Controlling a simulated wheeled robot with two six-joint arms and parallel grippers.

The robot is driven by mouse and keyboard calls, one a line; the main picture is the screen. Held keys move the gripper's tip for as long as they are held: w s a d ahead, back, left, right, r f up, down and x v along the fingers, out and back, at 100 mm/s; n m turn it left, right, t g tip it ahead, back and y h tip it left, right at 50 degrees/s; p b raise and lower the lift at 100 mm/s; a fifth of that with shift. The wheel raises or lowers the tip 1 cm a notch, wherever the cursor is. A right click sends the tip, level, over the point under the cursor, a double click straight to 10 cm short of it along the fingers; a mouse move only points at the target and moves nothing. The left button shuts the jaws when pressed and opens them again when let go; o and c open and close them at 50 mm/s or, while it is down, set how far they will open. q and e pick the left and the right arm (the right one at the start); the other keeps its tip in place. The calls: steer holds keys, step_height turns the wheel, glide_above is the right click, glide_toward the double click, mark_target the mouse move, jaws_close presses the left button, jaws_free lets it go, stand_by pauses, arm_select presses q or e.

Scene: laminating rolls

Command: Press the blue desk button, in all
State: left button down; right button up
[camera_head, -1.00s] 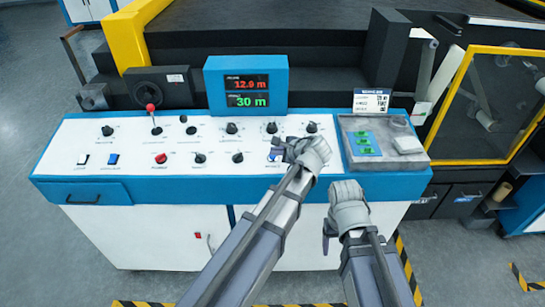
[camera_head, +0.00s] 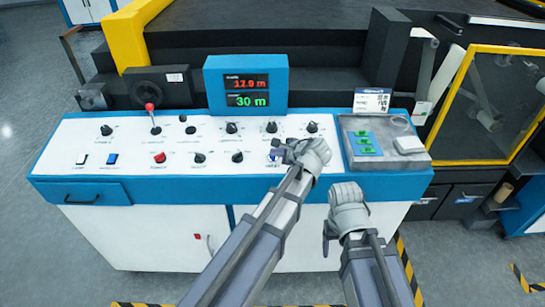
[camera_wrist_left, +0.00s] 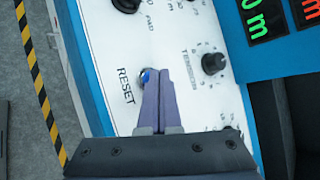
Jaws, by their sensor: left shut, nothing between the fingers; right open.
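The blue button (camera_wrist_left: 147,78) sits on the white desk panel next to the word RESET in the left wrist view, partly covered by my fingers. In the head view only a small bit of the blue button (camera_head: 272,158) shows beneath my left gripper (camera_head: 279,146). My left gripper (camera_wrist_left: 159,73) is shut and empty, its fingertips over or right beside the button. I cannot tell whether they touch it. My right gripper (camera_head: 330,230) hangs in front of the desk's front edge, away from the button, open and holding nothing; its fingers are mostly hidden.
The control desk (camera_head: 80,190) carries several black knobs, a red-tipped lever (camera_head: 150,108), a red button (camera_head: 159,158) and a blue switch (camera_head: 112,159). A display (camera_head: 247,88) stands behind. A grey tray (camera_head: 408,161) with green items lies at the right end.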

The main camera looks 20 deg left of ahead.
arm_select(q)
steer(key=shift+f, duration=0.2)
steer(key=shift+r, duration=0.15)
stand_by(0.3)
steer(key=shift+s+r+p, duration=0.1)
steer(key=shift+r+p, duration=0.55)
steer(key=shift+p, duration=0.05)
steer(key=r+p, duration=0.3)
steer(key=s+r+p, duration=0.1)
steer(key=r+p, duration=0.1)
steer(key=shift+d, duration=0.15)
steer(key=shift+w, duration=0.1)
stand_by(0.6)
